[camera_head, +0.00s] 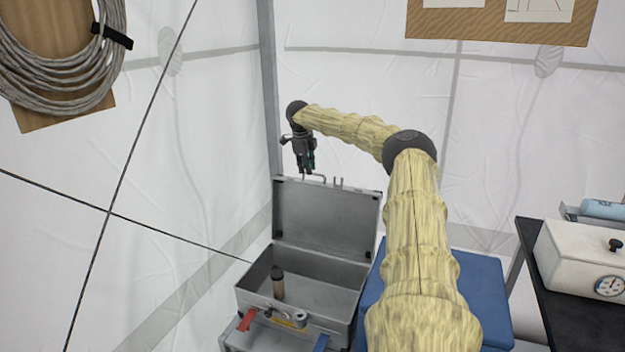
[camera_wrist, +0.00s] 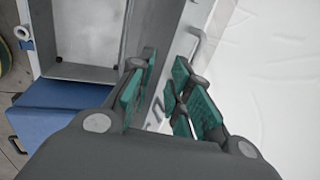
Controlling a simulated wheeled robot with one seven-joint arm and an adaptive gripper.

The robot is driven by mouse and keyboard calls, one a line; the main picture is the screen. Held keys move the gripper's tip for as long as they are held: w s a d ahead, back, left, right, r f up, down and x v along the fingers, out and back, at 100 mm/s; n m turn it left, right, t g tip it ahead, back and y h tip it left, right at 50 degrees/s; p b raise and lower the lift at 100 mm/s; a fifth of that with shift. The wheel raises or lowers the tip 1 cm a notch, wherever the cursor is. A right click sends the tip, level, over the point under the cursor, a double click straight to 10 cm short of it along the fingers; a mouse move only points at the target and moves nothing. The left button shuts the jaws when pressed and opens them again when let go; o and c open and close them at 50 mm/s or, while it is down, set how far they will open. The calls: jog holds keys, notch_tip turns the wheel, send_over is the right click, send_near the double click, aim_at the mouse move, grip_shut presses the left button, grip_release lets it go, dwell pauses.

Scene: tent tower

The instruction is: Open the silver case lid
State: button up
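The silver case (camera_head: 297,303) stands on a grey support at lower centre in the head view. Its lid (camera_head: 325,216) is raised upright at the back, so the inside shows. My gripper (camera_head: 306,170) is just above the lid's top edge, near its left part. In the wrist view my gripper (camera_wrist: 166,92) has its green-padded fingers apart, with the lid edge (camera_wrist: 172,62) showing between and beyond them. A bent metal handle (camera_wrist: 195,45) shows beyond the right finger. Whether a finger touches the lid cannot be told.
A small dark-topped cylinder (camera_head: 278,283) stands inside the case. A blue box (camera_head: 484,290) stands to the right, then a black table (camera_head: 570,315) with a white gauge box (camera_head: 580,262). White tent walls are close behind.

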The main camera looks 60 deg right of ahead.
jog(key=s+r, duration=0.1)
jog(key=s+d+r, duration=0.1)
jog(key=r, duration=0.1)
jog(key=shift+s+m+g, duration=0.15)
jog(key=shift+m+g, duration=0.15)
jog(key=shift+a+r, duration=0.15)
